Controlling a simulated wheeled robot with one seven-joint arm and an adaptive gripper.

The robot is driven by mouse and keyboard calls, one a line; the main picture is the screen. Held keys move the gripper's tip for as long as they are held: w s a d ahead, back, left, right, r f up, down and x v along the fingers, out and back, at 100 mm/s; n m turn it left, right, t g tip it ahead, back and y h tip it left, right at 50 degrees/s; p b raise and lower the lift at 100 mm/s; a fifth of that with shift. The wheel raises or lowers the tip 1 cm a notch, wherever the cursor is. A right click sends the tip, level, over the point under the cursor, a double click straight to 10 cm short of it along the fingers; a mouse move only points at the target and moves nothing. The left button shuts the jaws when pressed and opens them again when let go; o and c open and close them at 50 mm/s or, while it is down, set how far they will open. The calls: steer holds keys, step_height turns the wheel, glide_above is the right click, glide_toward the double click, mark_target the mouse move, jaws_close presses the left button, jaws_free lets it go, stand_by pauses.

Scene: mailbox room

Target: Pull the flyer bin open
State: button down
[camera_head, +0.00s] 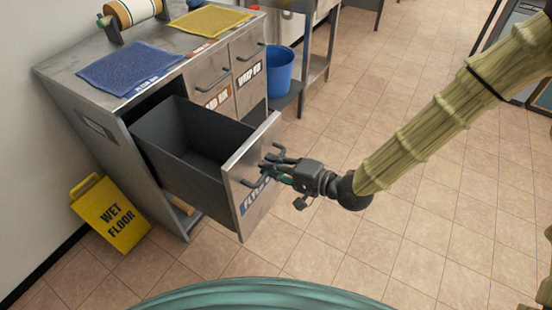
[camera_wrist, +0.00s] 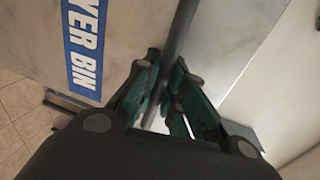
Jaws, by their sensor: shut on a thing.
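The flyer bin (camera_head: 243,162) is a grey metal drawer, pulled well out of the left side of the cabinet (camera_head: 160,84). Its dark inside looks empty. A blue label reading "FLYER BIN" (camera_wrist: 84,45) shows in the wrist view and is partly cut off there. My gripper (camera_head: 272,168) is at the drawer front, with its fingers around the dark bar handle (camera_wrist: 181,32). In the wrist view my green-and-black fingers (camera_wrist: 168,88) are closed on the handle from both sides.
Two shut drawers (camera_head: 208,78) with handles sit right of the open one. A yellow wet floor sign (camera_head: 111,215) stands at the left. A blue bucket (camera_head: 279,70) stands behind the cabinet's right end. Tiled floor (camera_head: 400,220) in front is clear.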

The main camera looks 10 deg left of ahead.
steer(key=shift+s, duration=0.2)
steer(key=c, duration=1.5)
jaws_free()
steer(key=shift+w, duration=0.1)
steer(key=shift+d, duration=0.1)
steer(key=shift+v, duration=6)
